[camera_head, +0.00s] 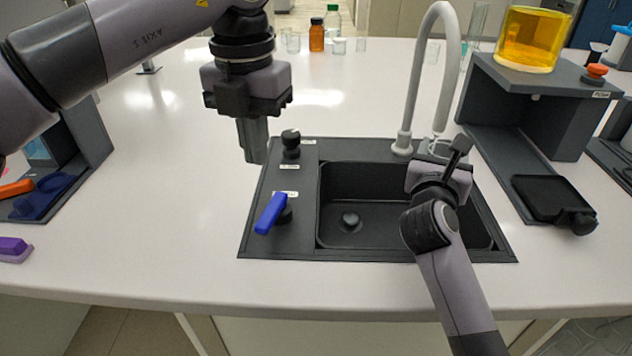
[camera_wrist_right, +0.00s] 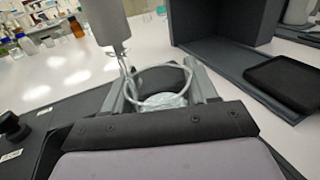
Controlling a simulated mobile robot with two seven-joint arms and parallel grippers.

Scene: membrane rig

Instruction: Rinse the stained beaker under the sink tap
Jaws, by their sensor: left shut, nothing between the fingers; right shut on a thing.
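The clear glass beaker (camera_wrist_right: 162,75) is between my right gripper's fingers (camera_wrist_right: 160,85), its open rim facing up. Something pale shows inside it; I cannot tell whether this is stain or water. In the head view, my right gripper (camera_head: 445,160) is over the sink's right side and mostly hides the beaker. The pale gooseneck tap (camera_head: 447,60) comes down at the beaker, and its spout (camera_wrist_right: 105,22) is just above the rim in the wrist view. My left gripper (camera_head: 253,140) is shut and empty, above the sink's left edge, apart from the blue lever (camera_head: 271,213).
The dark sink (camera_head: 350,190) has a black knob (camera_head: 291,143) on its left deck. A grey stand (camera_head: 530,110) with an amber-filled vessel (camera_head: 532,40) is at right, with a black tray (camera_head: 550,198). Bottles (camera_head: 317,36) and small glassware stand behind.

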